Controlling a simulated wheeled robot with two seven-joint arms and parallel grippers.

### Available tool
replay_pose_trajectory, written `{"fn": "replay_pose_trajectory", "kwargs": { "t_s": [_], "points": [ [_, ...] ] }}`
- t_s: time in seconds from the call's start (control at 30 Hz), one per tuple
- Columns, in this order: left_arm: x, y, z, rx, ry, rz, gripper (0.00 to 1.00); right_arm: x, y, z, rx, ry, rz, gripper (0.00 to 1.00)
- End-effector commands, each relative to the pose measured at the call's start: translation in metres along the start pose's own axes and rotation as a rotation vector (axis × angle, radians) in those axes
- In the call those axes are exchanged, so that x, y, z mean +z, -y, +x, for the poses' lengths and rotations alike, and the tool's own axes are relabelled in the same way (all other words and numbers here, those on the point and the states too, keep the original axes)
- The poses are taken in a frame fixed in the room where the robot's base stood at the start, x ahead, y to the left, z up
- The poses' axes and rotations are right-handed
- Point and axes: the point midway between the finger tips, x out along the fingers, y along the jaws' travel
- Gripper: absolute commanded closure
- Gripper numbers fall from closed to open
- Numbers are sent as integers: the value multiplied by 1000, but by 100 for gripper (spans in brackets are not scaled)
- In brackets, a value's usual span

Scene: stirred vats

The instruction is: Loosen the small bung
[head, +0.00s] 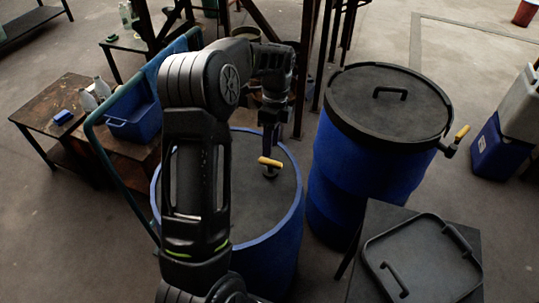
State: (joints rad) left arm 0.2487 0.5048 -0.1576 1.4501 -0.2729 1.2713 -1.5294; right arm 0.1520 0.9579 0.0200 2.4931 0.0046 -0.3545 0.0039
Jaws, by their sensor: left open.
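A small bung (270,172) with a yellow bar handle (271,162) sits on the dark top of the near blue drum (298,212), toward its far right side. My left gripper (270,146) points down from above, just over the yellow handle. Its jaws are open. I cannot tell whether its fingertips touch the handle. My left arm hides the left part of the drum top. My right gripper is out of view.
A second blue drum (332,172) with a black handled lid (385,105) and a yellow-handled side fitting (461,133) stands right. A black tray (425,262) lies front right. A wooden bench (60,95) with bottles stands left. Dark metal posts rise behind.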

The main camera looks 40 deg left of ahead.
Motion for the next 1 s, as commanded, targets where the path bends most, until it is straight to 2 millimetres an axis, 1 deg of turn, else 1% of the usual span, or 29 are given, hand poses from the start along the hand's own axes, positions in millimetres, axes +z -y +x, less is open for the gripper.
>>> {"fn": "replay_pose_trajectory", "kwargs": {
  "t_s": [0.03, 0.2, 0.3, 0.43, 0.67, 1.0],
  "points": [
    [0, -1, 8, 4, 0, -1, 59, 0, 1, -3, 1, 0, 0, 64],
    [0, -1, 34, 4, 0, -2, 59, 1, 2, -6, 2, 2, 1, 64],
    [0, 0, 44, 1, 0, -1, 59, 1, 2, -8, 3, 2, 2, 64],
    [0, 0, 51, 0, -1, -1, 59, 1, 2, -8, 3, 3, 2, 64],
    [0, 0, 51, -1, -1, -1, 59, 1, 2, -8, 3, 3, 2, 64],
    [0, 0, 51, -2, 0, -1, 86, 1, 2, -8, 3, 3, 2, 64]
  ]
}}
